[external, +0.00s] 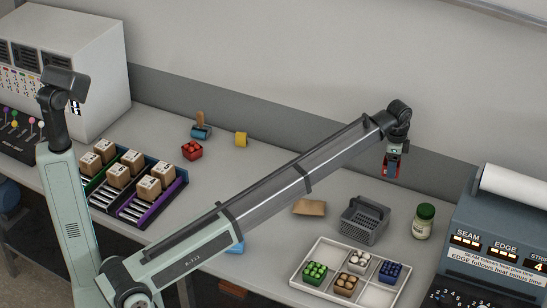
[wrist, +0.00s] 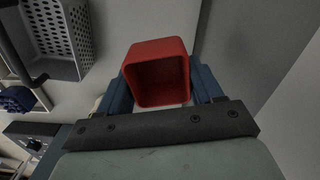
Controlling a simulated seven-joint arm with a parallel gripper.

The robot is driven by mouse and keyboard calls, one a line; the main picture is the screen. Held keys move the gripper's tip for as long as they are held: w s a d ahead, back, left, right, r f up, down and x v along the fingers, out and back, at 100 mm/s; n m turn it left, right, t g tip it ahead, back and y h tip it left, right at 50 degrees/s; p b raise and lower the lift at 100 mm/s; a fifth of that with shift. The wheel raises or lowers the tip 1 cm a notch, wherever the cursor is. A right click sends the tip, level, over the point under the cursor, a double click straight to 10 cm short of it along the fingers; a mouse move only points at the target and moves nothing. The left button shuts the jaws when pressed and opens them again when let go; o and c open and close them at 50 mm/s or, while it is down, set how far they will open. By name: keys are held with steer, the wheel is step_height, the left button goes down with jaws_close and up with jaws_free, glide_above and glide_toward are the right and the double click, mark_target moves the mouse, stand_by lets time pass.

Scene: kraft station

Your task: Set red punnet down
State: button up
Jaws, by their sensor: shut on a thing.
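My gripper (external: 391,158) is shut on a red punnet (external: 391,169) and holds it up in the air near the back wall, above the table. In the wrist view the red punnet (wrist: 158,78) sits between the two blue fingers of my gripper (wrist: 160,92). Its open side faces the camera and the inside looks dark and empty. Another red container (external: 192,150) with red contents stands on the table at the left. A white divided tray (external: 296,285) at the front right holds green, brown, pale and blue punnets in separate compartments; some compartments are bare.
A grey perforated basket (external: 363,221) stands behind the tray, and a jar with a green lid (external: 423,221) is to its right. A brown packet (external: 309,207) lies left of the basket. A blue-grey machine (external: 500,225) fills the right. Racks of boxes (external: 130,180) stand left.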

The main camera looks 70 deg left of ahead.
steer(key=s+a+r+n, duration=0.2)
steer(key=s+a+n, duration=0.1)
steer(key=s+a, duration=1.25)
steer(key=s+a+r+n, duration=0.3)
steer(key=s+a+n, duration=0.1)
steer(key=s+a, duration=1.1)
steer(key=s+a+r+n, duration=0.2)
steer(key=s+a+n, duration=0.1)
steer(key=s+a, duration=1.2)
steer(key=n, duration=0.6)
glide_above(175, 125)
step_height(175, 125, down, 7)
steer(key=shift+d+f, duration=0.2)
steer(key=shift+f, duration=4.65)
steer(key=o, duration=1)
steer(key=shift+f, duration=0.15)
steer(key=shift+o, duration=0.2)
